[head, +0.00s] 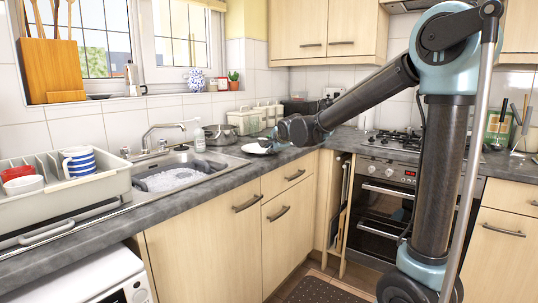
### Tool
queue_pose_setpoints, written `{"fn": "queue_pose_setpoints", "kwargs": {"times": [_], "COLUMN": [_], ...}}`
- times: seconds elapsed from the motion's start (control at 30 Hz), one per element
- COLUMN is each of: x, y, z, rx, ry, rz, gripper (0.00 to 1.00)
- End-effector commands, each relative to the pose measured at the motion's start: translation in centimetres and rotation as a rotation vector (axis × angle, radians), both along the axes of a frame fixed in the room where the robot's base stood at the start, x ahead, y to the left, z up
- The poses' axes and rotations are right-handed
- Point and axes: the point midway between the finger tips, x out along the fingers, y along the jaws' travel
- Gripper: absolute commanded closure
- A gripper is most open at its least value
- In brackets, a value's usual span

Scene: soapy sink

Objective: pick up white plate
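A white plate (253,149) lies on the dark worktop, just right of the sink, in the head view. My gripper (268,143) is at the right side of the plate, low over the worktop. It overlaps the plate's right part in the picture. The fingers are small and dark, so I cannot tell whether they are open or shut, or whether they touch the plate.
The sink (214,158) with suds is left of the plate, below a tap (150,137). A steel pot (220,134) and cream canisters (246,121) stand behind. A dish rack (60,200) holds a striped mug (79,163) and bowls. The hob (390,140) is at right.

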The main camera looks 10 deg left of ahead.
Motion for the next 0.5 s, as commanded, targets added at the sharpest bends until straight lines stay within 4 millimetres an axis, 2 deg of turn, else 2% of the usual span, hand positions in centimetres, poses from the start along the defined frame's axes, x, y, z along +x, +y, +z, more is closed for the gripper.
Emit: {"fn": "queue_pose_setpoints", "kwargs": {"times": [0.3, 0.5], "x": [2.6, 3.5], "y": [1.7, 2.3], "z": [-1.9, -2.6], "rx": [0.000, 0.000], "ry": [0.000, 0.000], "rz": [0.000, 0.000], "gripper": [0.88, 0.88]}}
